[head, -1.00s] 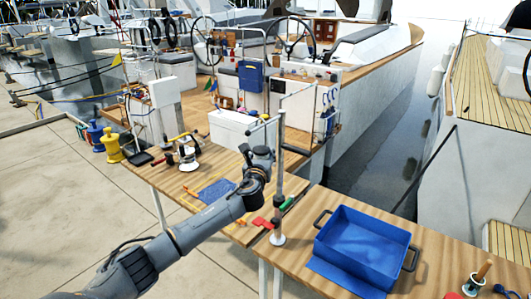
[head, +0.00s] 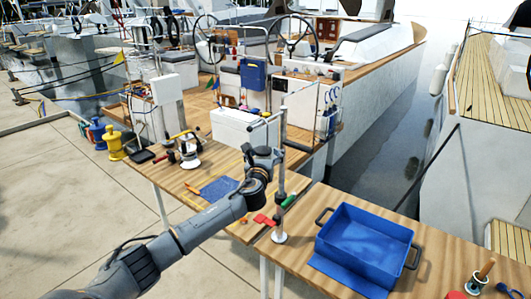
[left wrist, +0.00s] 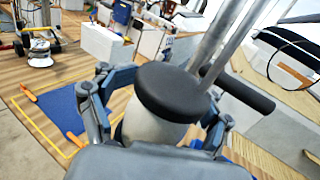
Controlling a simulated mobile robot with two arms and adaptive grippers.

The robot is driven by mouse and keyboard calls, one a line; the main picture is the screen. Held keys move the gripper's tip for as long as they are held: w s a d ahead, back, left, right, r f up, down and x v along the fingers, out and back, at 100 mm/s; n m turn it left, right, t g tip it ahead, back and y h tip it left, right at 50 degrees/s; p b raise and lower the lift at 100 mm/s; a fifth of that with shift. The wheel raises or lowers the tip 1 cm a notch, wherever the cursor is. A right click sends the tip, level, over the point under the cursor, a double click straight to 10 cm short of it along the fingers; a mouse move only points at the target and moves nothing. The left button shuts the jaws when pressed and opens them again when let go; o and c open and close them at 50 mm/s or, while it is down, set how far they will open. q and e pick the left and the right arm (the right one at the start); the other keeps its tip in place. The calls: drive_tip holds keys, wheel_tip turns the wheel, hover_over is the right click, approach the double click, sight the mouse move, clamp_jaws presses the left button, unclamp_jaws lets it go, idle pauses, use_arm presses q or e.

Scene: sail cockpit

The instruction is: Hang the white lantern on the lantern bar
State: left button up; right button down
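The white lantern (left wrist: 150,126), with a round black cap, sits between the fingers of my left gripper (left wrist: 160,108), which looks shut on it. In the head view my left gripper (head: 263,158) is just left of a metal post, and the lantern cannot be made out there. The lantern bar (head: 264,121) is a short crosspiece at the top of this post. In the left wrist view a dark bar (left wrist: 242,91) shows behind and right of the cap; I cannot tell whether they touch. My right gripper is not in view.
The post stands on a round white base (head: 279,238) at the table edge. A blue bin (head: 330,250) is on the right table.

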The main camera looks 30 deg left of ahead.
use_arm(q)
drive_tip(key=shift+f, duration=0.1)
